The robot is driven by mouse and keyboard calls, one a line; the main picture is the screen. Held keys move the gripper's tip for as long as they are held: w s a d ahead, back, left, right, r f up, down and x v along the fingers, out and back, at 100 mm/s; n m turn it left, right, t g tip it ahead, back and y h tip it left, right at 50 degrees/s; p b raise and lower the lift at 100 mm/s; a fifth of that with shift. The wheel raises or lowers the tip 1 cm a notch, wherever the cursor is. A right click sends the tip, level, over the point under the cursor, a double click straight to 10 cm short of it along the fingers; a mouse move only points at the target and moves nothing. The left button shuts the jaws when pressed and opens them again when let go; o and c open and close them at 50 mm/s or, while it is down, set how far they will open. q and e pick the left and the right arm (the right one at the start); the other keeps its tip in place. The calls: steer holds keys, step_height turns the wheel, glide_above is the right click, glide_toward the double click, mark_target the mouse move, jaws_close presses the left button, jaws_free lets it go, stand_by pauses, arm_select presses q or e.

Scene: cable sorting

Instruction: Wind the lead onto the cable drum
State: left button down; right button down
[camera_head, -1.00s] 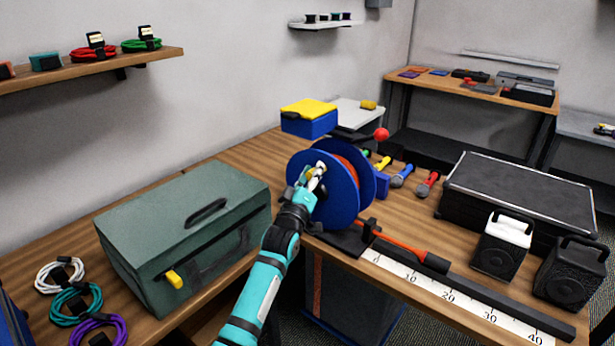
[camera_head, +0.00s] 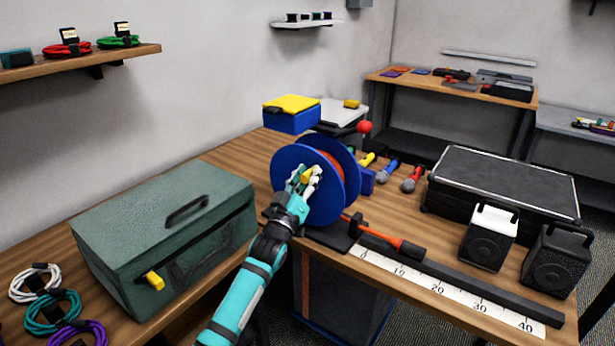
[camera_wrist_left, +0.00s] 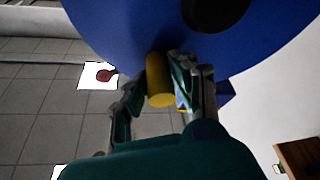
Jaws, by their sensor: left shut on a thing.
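The blue cable drum (camera_head: 284,163) stands upright on a black base (camera_head: 331,235) near the table's front edge, with orange-red lead (camera_head: 336,158) between its flanges. The lead's free part (camera_head: 371,232) runs right from the drum to a black end piece (camera_head: 411,250) on the table. My left gripper (camera_head: 306,177) is shut on the drum's yellow crank handle (camera_head: 307,175), in front of the near flange. In the left wrist view the handle (camera_wrist_left: 160,88) sits between the fingers, below the blue flange (camera_wrist_left: 120,25). The fingers partly hide the handle in the head view. My right gripper is not in view.
A white ruler strip (camera_head: 459,300) and a dark rail (camera_head: 480,287) lie right of the drum. A green case (camera_head: 150,225) stands left. A black case (camera_head: 505,185) and two small speakers (camera_head: 488,238) stand right. A blue box with yellow lid (camera_head: 291,113) is behind.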

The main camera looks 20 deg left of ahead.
arm_select(q)
steer(key=c, duration=1.1)
jaws_free()
steer(key=v, duration=1.2)
steer(key=shift+r, duration=0.1)
